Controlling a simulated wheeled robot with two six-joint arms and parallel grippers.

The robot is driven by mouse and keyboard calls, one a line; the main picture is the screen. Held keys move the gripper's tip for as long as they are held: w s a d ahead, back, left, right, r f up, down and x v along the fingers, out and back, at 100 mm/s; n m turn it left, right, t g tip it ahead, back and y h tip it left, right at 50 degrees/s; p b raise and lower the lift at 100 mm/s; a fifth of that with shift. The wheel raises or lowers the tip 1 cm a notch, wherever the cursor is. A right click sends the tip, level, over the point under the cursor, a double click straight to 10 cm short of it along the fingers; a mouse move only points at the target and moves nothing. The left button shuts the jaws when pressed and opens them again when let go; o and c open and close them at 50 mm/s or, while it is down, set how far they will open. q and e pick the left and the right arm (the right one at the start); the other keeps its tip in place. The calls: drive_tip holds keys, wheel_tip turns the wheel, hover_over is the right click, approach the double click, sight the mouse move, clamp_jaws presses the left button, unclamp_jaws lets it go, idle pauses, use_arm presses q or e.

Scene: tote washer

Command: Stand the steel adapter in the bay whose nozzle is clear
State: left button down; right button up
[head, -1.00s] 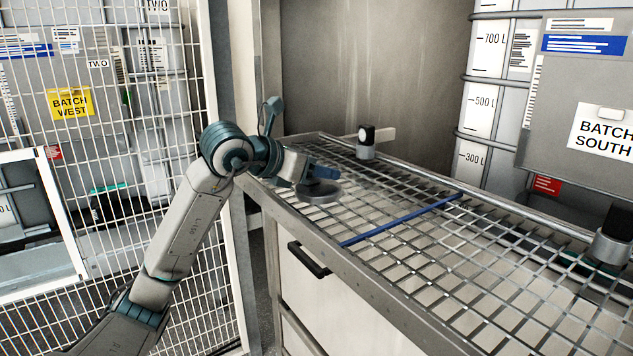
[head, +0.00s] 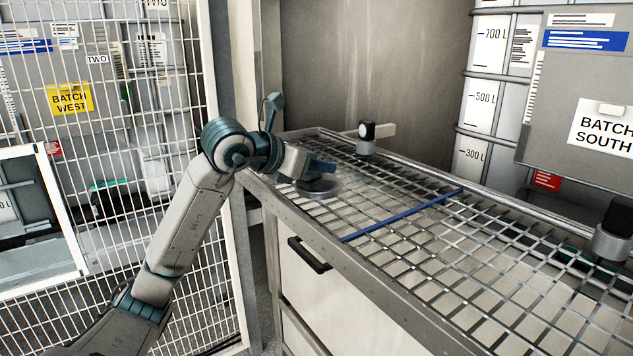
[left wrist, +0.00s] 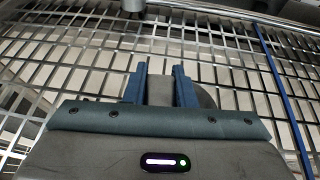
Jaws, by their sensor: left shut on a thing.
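My left gripper (head: 322,170) is shut on the steel adapter (head: 318,188), a grey piece with a wide round disc at its lower end. The adapter is over the left part of the wire rack, close to its surface; I cannot tell whether it touches. In the left wrist view the blue fingers (left wrist: 160,88) hold the adapter's grey body (left wrist: 160,93) between them. A blue bar (head: 400,217) crosses the rack and divides it into bays. A black-topped nozzle-like fitting (head: 366,138) stands behind the adapter at the rack's rear edge. My right gripper is not in view.
A similar dark-topped fitting (head: 614,235) stands at the far right. The wire rack (head: 450,275) looks bare between. A mesh fence (head: 120,200) is at left, a plain steel wall (head: 370,70) behind, and a tank labelled BATCH SOUTH (head: 570,90) behind right.

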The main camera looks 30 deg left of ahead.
use_arm(q)
drive_tip(key=shift+r, duration=0.15)
drive_tip(key=shift+r+p, duration=3)
drive_tip(key=shift+r, duration=0.4)
